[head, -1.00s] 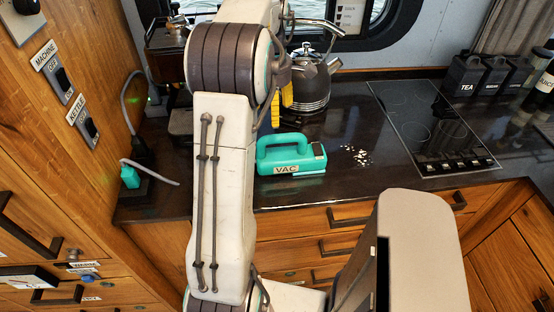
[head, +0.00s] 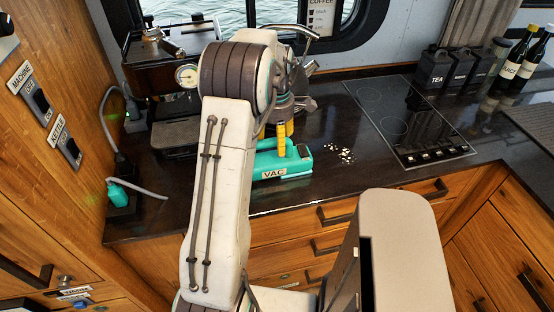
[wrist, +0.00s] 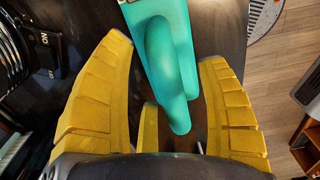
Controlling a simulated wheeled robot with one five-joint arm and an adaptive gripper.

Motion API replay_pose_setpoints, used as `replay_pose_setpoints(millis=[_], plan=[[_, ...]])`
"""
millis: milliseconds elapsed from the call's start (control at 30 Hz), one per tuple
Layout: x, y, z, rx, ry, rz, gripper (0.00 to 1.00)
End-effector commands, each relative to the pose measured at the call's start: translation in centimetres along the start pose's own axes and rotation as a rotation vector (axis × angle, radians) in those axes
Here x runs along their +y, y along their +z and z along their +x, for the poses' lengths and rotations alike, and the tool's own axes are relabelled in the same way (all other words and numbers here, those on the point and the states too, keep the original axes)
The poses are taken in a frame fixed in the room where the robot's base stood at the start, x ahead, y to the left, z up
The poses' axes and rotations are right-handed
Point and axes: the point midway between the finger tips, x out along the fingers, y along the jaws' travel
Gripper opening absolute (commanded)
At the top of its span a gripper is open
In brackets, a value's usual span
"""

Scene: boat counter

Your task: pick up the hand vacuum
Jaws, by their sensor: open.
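The hand vacuum (head: 270,171) is teal with a "VAC" label and lies on the dark counter near its front edge. My gripper (head: 285,140) has yellow fingers and is just above and behind the vacuum's handle in the head view, partly hidden by my arm. In the wrist view, my gripper (wrist: 172,85) is open, with its yellow fingers on both sides of the vacuum's looped handle (wrist: 160,50). Gaps show between the fingers and the handle. Whether any finger touches the vacuum is unclear.
White crumbs (head: 340,152) lie right of the vacuum. A black hob (head: 408,120) is farther right. A coffee machine (head: 165,80) stands at the back left, and a teal plug with a cord (head: 118,194) lies at the left. The kettle (head: 305,100) is mostly hidden behind my arm.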

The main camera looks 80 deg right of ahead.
Motion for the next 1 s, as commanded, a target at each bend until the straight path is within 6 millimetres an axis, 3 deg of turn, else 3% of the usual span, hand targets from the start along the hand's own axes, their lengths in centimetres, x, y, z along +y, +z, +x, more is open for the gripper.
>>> replay_pose_setpoints(millis=[400,1000], plan=[[-0.02,0.00,0.70,0.000,0.000,0.001,0.67],[-0.03,-0.01,0.67,0.000,0.000,0.001,0.13]])
